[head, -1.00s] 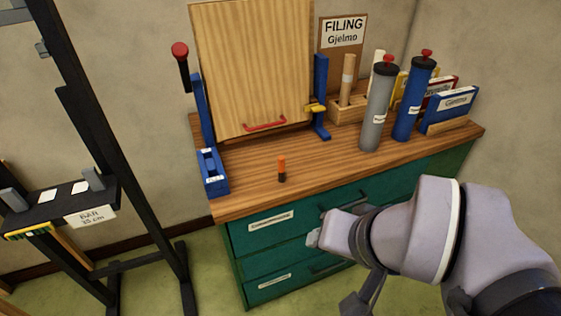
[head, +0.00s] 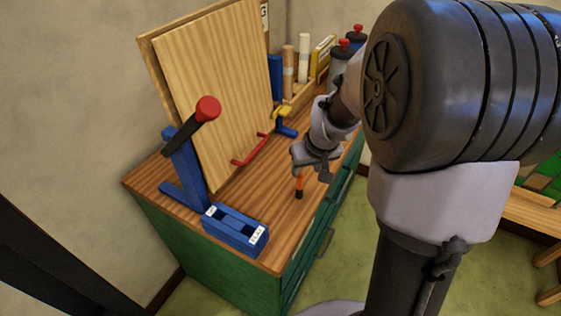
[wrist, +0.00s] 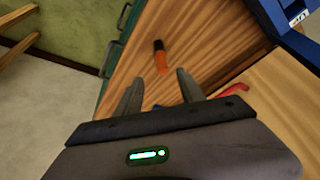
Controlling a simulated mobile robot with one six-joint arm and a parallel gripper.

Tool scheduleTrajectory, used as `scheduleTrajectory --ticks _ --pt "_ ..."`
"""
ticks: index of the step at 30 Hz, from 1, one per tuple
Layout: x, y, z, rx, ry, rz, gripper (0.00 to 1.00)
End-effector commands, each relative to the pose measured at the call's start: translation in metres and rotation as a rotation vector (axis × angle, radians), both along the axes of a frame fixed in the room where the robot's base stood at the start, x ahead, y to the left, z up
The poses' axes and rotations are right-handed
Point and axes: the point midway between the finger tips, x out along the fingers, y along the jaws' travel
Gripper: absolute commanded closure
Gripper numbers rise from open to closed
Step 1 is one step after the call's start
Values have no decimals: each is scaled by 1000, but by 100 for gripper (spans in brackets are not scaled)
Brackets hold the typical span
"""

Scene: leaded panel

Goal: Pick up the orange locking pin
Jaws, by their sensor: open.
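The orange locking pin (head: 299,182) stands upright on the wooden cabinet top, its dark lower end down. In the head view my gripper (head: 316,165) is just above and beside it, and its top is close to or behind the fingers. In the wrist view the pin (wrist: 161,62) appears just beyond the open fingertips (wrist: 158,84), roughly in line with the gap. The fingers are apart and empty. I cannot tell the exact remaining distance to the pin.
A blue two-slot box (head: 236,230) sits at the cabinet's near corner. Canisters (head: 341,66) are at the far end. The top around the pin is clear.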

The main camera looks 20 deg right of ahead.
Motion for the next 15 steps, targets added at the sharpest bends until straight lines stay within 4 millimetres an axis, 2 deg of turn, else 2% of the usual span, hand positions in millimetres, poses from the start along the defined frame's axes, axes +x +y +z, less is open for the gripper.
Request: scheduleTrajectory --ticks 1,3,10,15 --pt "5 0 -17 1 1 0 54" --pt "10 -1 -29 1 1 0 54" --pt "18 -1 -49 0 -1 -1 54" --pt "26 -1 -84 0 1 -1 54"
